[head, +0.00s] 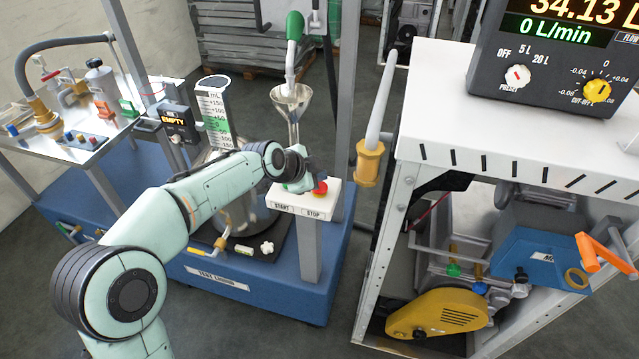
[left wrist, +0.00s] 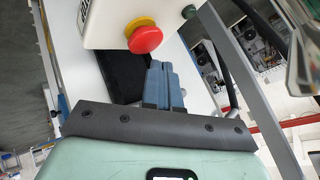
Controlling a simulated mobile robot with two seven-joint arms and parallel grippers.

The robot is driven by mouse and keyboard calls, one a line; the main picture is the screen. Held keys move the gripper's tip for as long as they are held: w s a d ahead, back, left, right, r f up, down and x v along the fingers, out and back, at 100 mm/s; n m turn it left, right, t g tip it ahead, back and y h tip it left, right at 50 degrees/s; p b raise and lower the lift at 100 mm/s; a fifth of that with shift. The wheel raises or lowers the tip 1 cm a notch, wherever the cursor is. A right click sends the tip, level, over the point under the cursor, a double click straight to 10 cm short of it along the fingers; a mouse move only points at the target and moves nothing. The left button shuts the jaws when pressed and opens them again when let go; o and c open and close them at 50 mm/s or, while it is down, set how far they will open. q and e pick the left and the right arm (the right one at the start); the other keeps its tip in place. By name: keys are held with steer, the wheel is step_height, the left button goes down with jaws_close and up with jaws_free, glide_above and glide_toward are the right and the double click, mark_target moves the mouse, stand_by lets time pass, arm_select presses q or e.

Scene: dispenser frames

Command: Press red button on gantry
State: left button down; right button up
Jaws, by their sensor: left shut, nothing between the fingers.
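The red button (head: 320,188) sits on a white box (head: 325,203) labelled START and STOP, on a grey post of the blue-based gantry. It shows in the left wrist view as a red mushroom cap (left wrist: 145,40) with a yellow collar. My left gripper (head: 304,182) is above the box, just left of the red button. Its blue-grey fingers (left wrist: 163,68) are shut and empty, with their tips beside the red cap; I cannot tell whether they touch it. A green button (left wrist: 190,12) is partly seen. My right gripper is out of view.
A metal funnel (head: 290,101) with a green-handled nozzle (head: 294,27) stands behind my gripper. A gantry upright (head: 346,90) rises close to the right. The white-topped bench (head: 430,105) stands further right. A grey floor gap separates it from the gantry.

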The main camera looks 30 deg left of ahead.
arm_select(q)
steer(key=shift+r+p, duration=1.75)
steer(key=shift+r, duration=0.8)
steer(key=shift+f, duration=0.1)
